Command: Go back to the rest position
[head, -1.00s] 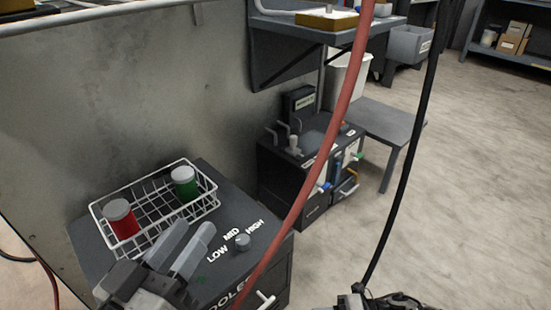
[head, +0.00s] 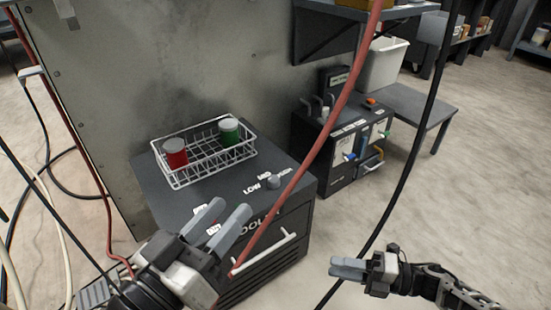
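My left gripper (head: 221,222) is at the lower middle-left of the head view, in front of the dark cooler cabinet (head: 160,205). Its two grey fingers are apart, with nothing seen between them. My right gripper (head: 347,268) is at the lower right, over open floor, pointing left. Its fingers appear close together, but I cannot tell whether they are shut. A white wire basket (head: 214,160) stands on the cabinet top. It holds a red can (head: 175,154) and a green can (head: 229,133), both upright with grey lids.
A red hose (head: 322,150) and a black cable (head: 412,150) hang across the view. A second dark unit (head: 337,182) and a grey bench (head: 410,104) stand behind. Floor is clear at right.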

